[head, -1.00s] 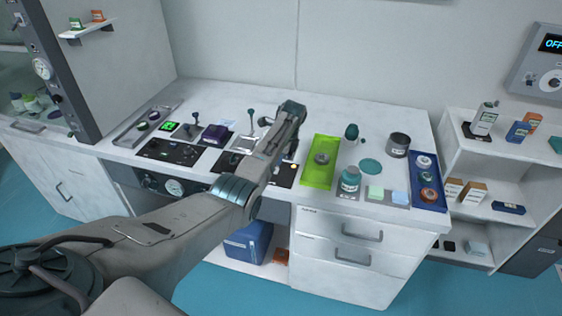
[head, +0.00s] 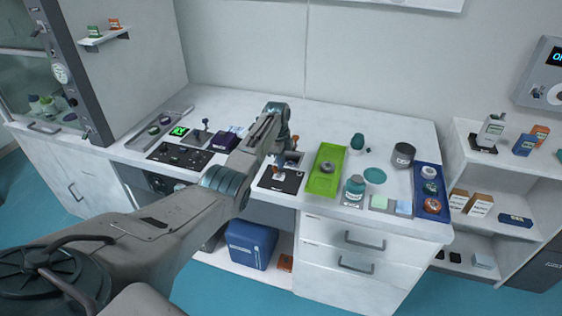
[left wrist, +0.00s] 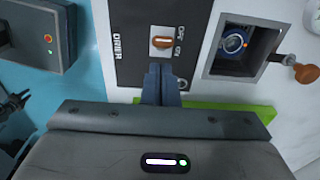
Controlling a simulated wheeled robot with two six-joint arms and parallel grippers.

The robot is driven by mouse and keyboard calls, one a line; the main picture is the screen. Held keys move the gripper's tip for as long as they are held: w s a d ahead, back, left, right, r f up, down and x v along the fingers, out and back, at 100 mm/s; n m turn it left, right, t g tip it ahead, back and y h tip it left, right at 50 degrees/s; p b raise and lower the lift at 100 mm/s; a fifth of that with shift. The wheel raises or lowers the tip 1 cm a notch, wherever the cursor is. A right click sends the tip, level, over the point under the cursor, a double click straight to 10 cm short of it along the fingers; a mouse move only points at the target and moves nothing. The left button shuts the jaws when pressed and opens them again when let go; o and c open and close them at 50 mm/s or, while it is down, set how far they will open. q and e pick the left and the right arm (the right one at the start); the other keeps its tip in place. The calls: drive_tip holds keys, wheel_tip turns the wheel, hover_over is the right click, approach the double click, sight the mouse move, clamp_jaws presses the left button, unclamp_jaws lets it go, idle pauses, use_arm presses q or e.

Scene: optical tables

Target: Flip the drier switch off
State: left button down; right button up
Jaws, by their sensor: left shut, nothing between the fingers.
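The black drier panel (left wrist: 128,40) fills the upper middle of the left wrist view, with the word DRIER and OFF and ON marks. Its switch (left wrist: 160,41) has an orange-brown lever on a pale plate; I cannot tell firmly which mark it sits at. In the head view the drier panel (head: 270,183) lies on the bench left of the green tray. My left gripper (left wrist: 161,70) is shut and empty, its fingertips just below the switch in the left wrist view. Whether they touch it I cannot tell. My right gripper is not in view.
A recessed box (left wrist: 212,60) with a round blue part and an orange-knobbed lever (left wrist: 305,73) is right of the panel. Another black panel (head: 178,155) lies left.

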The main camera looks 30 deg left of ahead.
use_arm(q)
drive_tip(key=shift+r, duration=0.45)
drive_tip(key=shift+d+r+p, duration=0.15)
drive_tip(key=shift+d+p, duration=0.05)
drive_tip(key=shift+p, duration=0.25)
wheel_tip(320, 180, up, 11)
drive_tip(key=b, duration=0.1)
drive_tip(key=shift+d, duration=0.15)
idle(0.4)
